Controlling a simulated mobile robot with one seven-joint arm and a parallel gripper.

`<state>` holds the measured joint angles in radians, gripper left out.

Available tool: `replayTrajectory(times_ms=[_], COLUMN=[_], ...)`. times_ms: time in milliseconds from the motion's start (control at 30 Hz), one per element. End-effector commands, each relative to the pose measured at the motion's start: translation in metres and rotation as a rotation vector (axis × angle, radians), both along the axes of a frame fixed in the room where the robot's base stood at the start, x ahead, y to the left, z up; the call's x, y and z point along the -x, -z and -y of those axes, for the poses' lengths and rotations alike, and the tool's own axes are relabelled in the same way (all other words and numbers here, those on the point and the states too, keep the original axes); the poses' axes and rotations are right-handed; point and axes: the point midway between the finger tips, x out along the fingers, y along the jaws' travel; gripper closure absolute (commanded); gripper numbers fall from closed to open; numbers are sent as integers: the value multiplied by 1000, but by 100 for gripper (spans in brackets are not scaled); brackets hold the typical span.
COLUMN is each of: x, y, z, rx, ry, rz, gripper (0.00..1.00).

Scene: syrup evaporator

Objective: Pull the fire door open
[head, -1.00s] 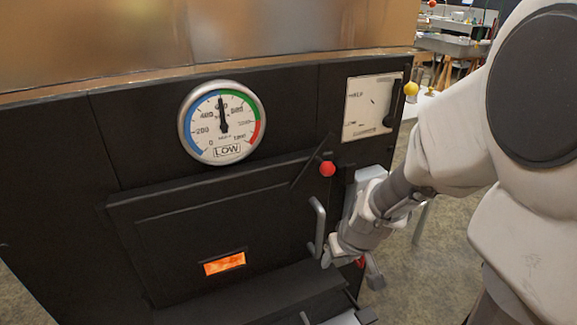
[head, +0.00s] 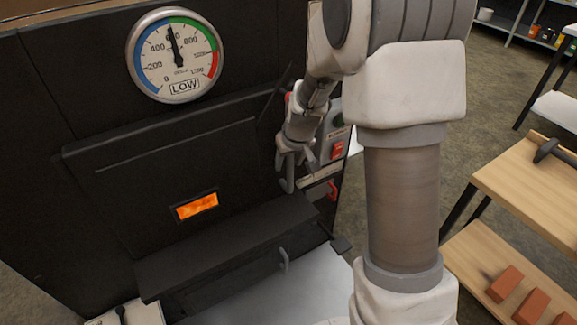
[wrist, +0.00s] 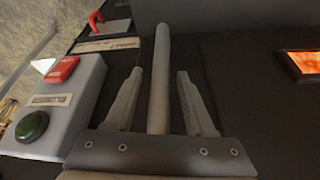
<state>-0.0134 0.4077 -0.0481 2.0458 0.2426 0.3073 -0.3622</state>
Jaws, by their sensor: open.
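The fire door (head: 140,185) is a black panel with a small glowing orange window (head: 197,206), and it looks closed. Its grey bar handle (head: 287,185) stands near the door's right edge. My gripper (head: 291,163) is at this handle and partly hides it in the head view. In the wrist view, the handle (wrist: 161,75) runs up between the two spread fingers of my gripper (wrist: 160,85), with a gap on each side. The fingers do not appear to touch the bar. The orange window (wrist: 304,64) shows at the right there.
A switch box (wrist: 75,108) with a red and a green button is close left of my gripper in the wrist view. A dark ledge (head: 225,245) juts out below the door. A round gauge (head: 175,55) is above. A wooden shelf unit (head: 520,190) stands at the right.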

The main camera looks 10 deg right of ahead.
Motion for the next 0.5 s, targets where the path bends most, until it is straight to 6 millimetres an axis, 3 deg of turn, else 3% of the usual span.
replayTrajectory(times_ms=[100,400,500], x=[-3,-4,-4], y=[9,10,10], z=[0,-1,0], rx=[0,0,0], ry=[0,0,0], rz=[-1,0,0], gripper=[45,45,60])
